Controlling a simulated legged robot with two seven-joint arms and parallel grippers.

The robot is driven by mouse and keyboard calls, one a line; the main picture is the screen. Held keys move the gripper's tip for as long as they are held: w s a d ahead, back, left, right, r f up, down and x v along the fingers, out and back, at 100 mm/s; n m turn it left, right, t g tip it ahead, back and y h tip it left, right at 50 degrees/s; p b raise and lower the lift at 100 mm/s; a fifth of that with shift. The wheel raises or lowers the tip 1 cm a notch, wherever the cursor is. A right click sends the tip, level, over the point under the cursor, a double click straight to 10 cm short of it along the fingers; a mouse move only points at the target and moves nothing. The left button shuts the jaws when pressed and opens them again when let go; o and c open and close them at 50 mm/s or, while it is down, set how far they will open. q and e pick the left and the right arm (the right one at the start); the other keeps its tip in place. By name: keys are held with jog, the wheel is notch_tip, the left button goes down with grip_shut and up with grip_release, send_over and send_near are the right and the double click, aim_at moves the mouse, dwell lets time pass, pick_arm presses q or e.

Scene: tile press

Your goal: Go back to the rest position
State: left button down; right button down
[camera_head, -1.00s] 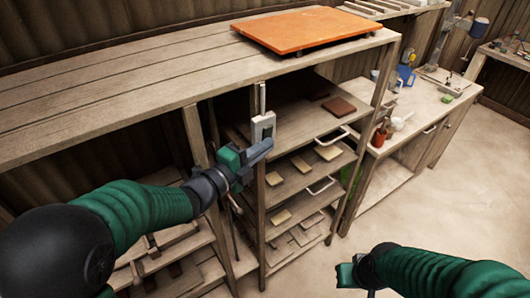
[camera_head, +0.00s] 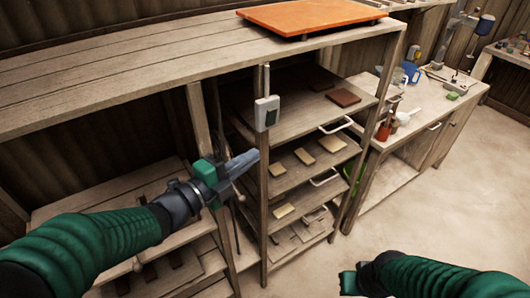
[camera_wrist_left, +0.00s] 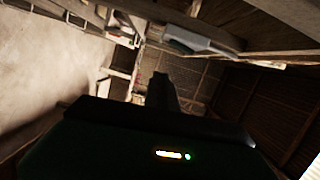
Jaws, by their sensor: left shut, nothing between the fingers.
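My left gripper (camera_head: 245,162) is shut and empty, in front of the wooden shelf unit and just left of its front post. It is below and left of a small white switch box (camera_head: 267,113) on that post, apart from it. In the left wrist view the gripper (camera_wrist_left: 163,85) is a dark shape at the middle. My right arm comes in at the lower right, over the floor. The right gripper (camera_head: 350,280) is at its left end, small and partly cut off by the lower edge, so its fingers cannot be made out.
The shelf unit has pull-out shelves (camera_head: 300,118) with tiles and white handles. An orange board (camera_head: 310,16) lies on top. A workbench (camera_head: 425,100) with bottles and tools stands to the right. The floor (camera_head: 440,190) at the right is clear.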

pick_arm(q)
jog(key=s+a+f+n+g+y, duration=0.3)
jog(key=a+f+n+y, duration=0.7)
jog(key=a+f+n, duration=0.3)
jog(key=s+f+n+g, duration=0.4)
jog(key=s+f+n, duration=0.1)
jog(key=s, duration=0.3)
jog(key=s+f+n+g+y, duration=0.1)
jog(key=s+f+n+g, duration=0.3)
jog(key=s+f+n, duration=0.2)
jog(key=s+n, duration=0.1)
jog(key=s, duration=0.1)
jog(key=shift+s+d+f, duration=0.3)
pick_arm(e)
jog(key=shift+s+d, duration=0.15)
jog(key=shift+s, duration=0.25)
pick_arm(q)
jog(key=shift+a, duration=0.15)
pick_arm(e)
jog(key=shift+r, duration=0.1)
